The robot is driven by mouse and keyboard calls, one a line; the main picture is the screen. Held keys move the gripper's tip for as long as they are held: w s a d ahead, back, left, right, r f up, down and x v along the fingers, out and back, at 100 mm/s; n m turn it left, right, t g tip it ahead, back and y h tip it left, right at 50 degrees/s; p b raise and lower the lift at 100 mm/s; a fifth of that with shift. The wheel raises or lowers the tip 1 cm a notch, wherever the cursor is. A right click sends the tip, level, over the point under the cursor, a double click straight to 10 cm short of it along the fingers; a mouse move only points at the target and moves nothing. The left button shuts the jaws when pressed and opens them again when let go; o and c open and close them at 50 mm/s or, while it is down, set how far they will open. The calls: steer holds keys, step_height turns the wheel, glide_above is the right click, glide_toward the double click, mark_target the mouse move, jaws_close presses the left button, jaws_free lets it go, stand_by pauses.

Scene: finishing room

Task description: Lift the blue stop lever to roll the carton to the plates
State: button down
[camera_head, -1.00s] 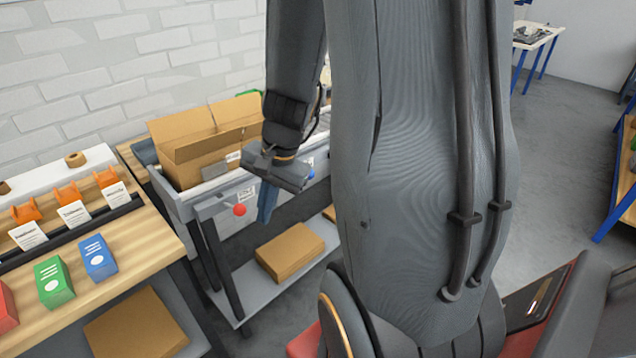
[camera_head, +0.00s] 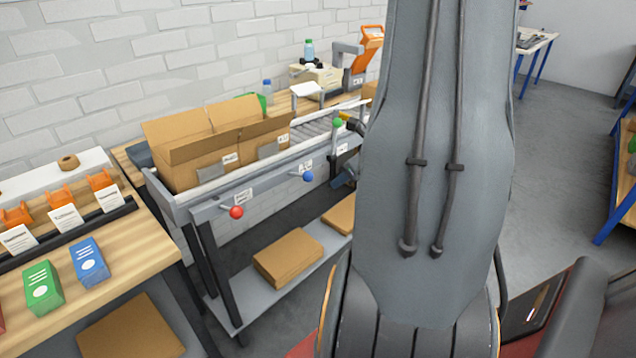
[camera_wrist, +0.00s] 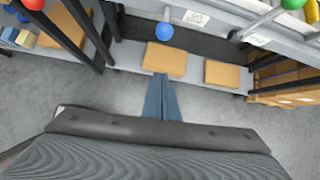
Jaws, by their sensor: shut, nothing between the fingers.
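The blue stop lever (camera_head: 308,176) sticks out from the conveyor's front rail, between the red lever (camera_head: 236,212) and the green lever (camera_head: 337,122). Its blue ball also shows in the wrist view (camera_wrist: 164,31), straight ahead of and apart from my fingertips. My gripper (camera_wrist: 161,77) is shut and empty, its two blue-grey fingers together. In the head view my arm hides most of it. The open brown carton (camera_head: 205,160) stands on the left part of the roller conveyor (camera_head: 318,130), flaps up. I cannot tell which parts are the plates.
Flat brown cartons (camera_head: 288,257) lie on the conveyor's lower shelf (camera_head: 238,300). A wooden bench (camera_head: 130,245) with green and blue boxes stands at the left. An orange and grey machine (camera_head: 366,50) stands at the back. Open grey floor (camera_head: 555,150) lies to the right.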

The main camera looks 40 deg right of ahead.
steer(key=shift+w, duration=0.1)
steer(key=x, duration=1)
steer(key=shift+w+a+r+p, duration=0.15)
steer(key=shift+w+r+p, duration=0.35)
steer(key=shift+r+p, duration=0.35)
steer(key=shift+w+a+r+p, duration=0.15)
steer(key=shift+w+r+p, duration=0.4)
steer(key=shift+r+p, duration=0.25)
steer(key=shift+r, duration=0.1)
